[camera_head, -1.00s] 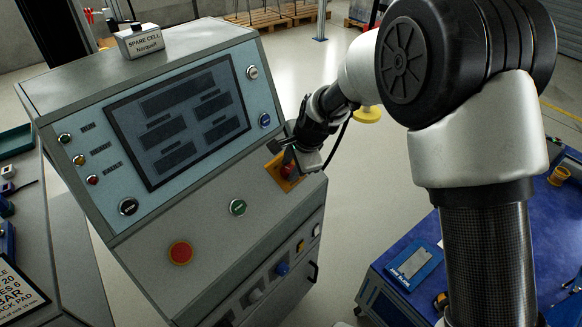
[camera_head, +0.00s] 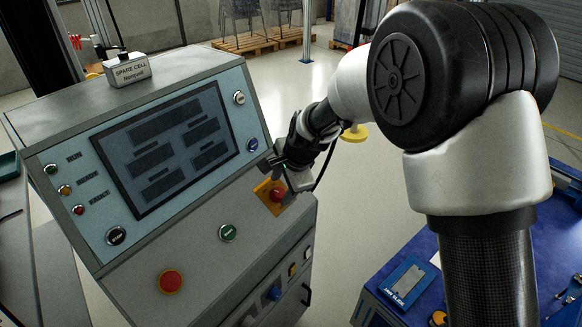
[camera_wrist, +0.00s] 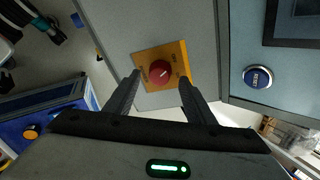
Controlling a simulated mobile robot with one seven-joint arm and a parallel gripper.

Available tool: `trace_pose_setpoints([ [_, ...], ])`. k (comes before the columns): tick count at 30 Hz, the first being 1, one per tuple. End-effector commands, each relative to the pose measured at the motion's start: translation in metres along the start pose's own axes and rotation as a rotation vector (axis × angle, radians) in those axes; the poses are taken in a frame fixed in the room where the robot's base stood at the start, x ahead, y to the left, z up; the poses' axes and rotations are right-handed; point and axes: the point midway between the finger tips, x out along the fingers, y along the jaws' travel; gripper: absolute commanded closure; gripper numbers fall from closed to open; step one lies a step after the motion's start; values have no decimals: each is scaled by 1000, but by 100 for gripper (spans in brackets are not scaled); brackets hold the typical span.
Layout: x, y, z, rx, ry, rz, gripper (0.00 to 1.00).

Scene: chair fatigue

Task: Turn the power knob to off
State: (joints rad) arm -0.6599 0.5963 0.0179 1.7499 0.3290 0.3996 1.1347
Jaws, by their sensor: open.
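The power knob (camera_wrist: 160,73) is a red round knob with a pale pointer mark, on a yellow square plate (camera_wrist: 178,56) of the grey control cabinet. In the head view the knob (camera_head: 277,195) shows on the right part of the cabinet's sloped lower panel. My gripper (camera_wrist: 158,82) is open, with one finger on each side of the knob in the wrist view. I cannot tell whether the fingers touch it. In the head view my gripper (camera_head: 285,172) is at the upper edge of the plate, its fingers partly hidden.
A blue button (camera_wrist: 257,77) sits near the plate, beside the dark screen (camera_head: 168,150). A green button (camera_head: 228,232) and a red button (camera_head: 171,281) are on the lower panel. A blue-topped table (camera_head: 405,280) stands at the right.

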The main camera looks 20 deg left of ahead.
Motion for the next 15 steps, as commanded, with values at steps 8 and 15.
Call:
trace_pose_setpoints([
  [8,-72,-2,0,-1,1,-4,50],
  [15,-123,-1,0,0,1,-3,50],
])
